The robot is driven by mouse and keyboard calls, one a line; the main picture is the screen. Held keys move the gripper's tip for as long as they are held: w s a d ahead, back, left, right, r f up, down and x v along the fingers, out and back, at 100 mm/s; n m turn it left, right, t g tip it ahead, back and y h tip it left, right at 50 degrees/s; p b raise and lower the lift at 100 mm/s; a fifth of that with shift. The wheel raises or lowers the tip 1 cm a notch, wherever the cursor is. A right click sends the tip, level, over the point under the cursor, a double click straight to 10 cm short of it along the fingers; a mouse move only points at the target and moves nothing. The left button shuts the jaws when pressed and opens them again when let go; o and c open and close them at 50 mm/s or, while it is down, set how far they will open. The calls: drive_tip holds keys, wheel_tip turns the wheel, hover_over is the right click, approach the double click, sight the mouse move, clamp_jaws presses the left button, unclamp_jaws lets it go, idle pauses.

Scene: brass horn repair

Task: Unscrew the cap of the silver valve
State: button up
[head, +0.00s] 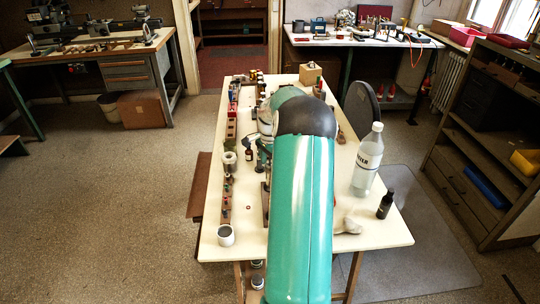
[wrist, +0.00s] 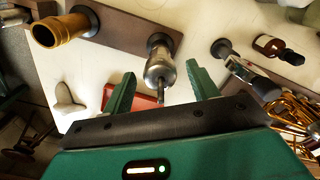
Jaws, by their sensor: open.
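The silver valve (wrist: 160,67) shows in the wrist view, fixed by a dark round foot to a brown strip. A narrower rounded tip sticks out at its end nearest the camera; I cannot make out a seam for the cap. My gripper (wrist: 161,76) is open, with one green finger to the left of the valve and one to the right. Both fingers look clear of it, though depth is hard to judge. In the head view my arm covers the middle of the table, and the valve and gripper are hidden.
In the wrist view a brass tube (wrist: 68,30) stands left, a metal piece with a dark end (wrist: 248,73) right, beside an amber bottle (wrist: 270,46) and brass tubing (wrist: 298,118). The white table (head: 228,249) also bears a clear bottle (head: 367,163) and dark bottle (head: 385,206).

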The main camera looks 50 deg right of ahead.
drive_tip(key=shift+f, duration=0.1)
drive_tip(key=c, duration=1.2)
drive_tip(key=shift+o, duration=0.2)
drive_tip(key=n, duration=0.4)
drive_tip(key=shift+n, duration=0.4)
drive_tip(key=shift+n, duration=0.4)
drive_tip(key=n, duration=0.3)
drive_tip(key=shift+n, duration=0.9)
